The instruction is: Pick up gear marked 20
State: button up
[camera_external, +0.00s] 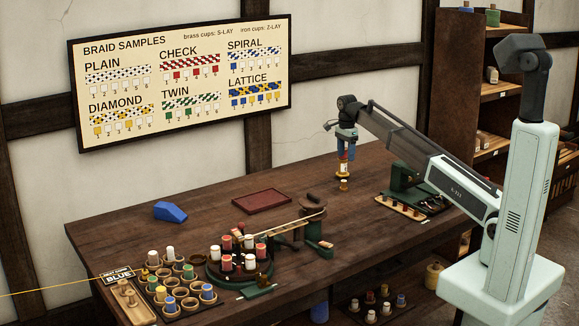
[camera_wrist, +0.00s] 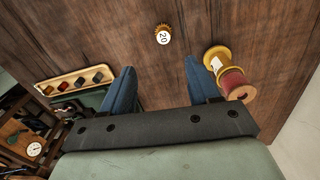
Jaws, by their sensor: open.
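The gear marked 20 (camera_wrist: 163,34) is a small brass-coloured toothed piece with a white numbered face, lying on the wooden table in the wrist view. In the outside view it seems to be the small yellow piece (camera_external: 344,185) below my gripper (camera_external: 346,154). My gripper shows in the wrist view as two blue fingers (camera_wrist: 160,82), apart with nothing between them. The gear lies beyond the fingertips, roughly in line with the gap. A yellow-flanged spool with red winding (camera_wrist: 228,72) stands close beside the right finger; I cannot tell whether they touch.
A tray with coloured pieces (camera_wrist: 76,81) lies left of the fingers. It shows in the outside view (camera_external: 401,207) beside a green machine (camera_external: 400,180). A dark red tray (camera_external: 262,201) and a blue block (camera_external: 170,212) lie farther left. Table around the gear is mostly clear.

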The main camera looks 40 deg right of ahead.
aim_at(344, 181)
jog(key=shift+n, duration=0.3)
jog(key=f, duration=1.3)
jog(key=shift+w+a+f, duration=0.1)
jog(key=shift+w+f, duration=0.1)
jog(key=shift+f, duration=0.2)
jog(key=shift+c, duration=0.3)
grip_shut()
